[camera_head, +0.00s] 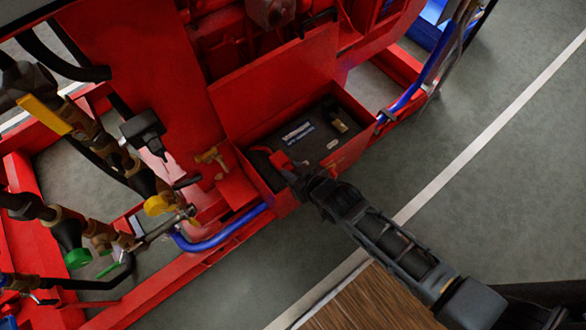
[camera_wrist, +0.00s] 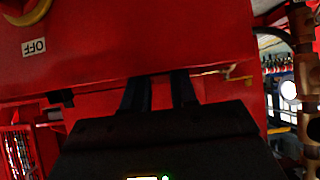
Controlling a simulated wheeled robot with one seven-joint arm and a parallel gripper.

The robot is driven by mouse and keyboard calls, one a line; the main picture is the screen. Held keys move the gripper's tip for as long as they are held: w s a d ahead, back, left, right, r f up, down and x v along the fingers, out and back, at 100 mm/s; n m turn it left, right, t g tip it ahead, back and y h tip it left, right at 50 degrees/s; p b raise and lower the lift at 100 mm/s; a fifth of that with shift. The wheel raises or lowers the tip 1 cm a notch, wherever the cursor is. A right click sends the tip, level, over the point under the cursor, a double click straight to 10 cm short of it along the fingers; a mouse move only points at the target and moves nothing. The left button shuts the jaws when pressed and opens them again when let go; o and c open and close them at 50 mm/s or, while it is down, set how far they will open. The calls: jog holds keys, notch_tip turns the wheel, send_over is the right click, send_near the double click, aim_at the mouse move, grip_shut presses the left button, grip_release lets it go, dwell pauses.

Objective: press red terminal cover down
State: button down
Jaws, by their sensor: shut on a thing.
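The red terminal cover (camera_head: 280,160) is a small red piece at the near left corner of a black battery (camera_head: 318,134), with a red cable leading to it. The battery sits in an open red box (camera_head: 345,155). My gripper (camera_head: 296,174) reaches over the box's near wall and is shut on the red terminal cover. Its tips hide part of the cover. In the wrist view the two dark fingers of my gripper (camera_wrist: 158,82) point towards red metal, their tips are not clear, and the cover cannot be made out.
The raised red lid (camera_head: 268,82) stands behind the battery. A blue hose (camera_head: 222,242) and a brass valve (camera_head: 212,156) are left of the box. A panel with an OFF label (camera_wrist: 34,47) shows in the wrist view. Grey floor (camera_head: 500,175) is free at right.

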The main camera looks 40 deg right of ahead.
jog(key=shift+s+f, duration=0.15)
jog(key=shift+f, duration=0.1)
jog(key=c, duration=1.3)
grip_release()
jog(key=o, duration=0.4)
jog(key=shift+r, duration=0.15)
jog(key=shift+p+v, duration=0.8)
jog(key=shift+v, duration=3)
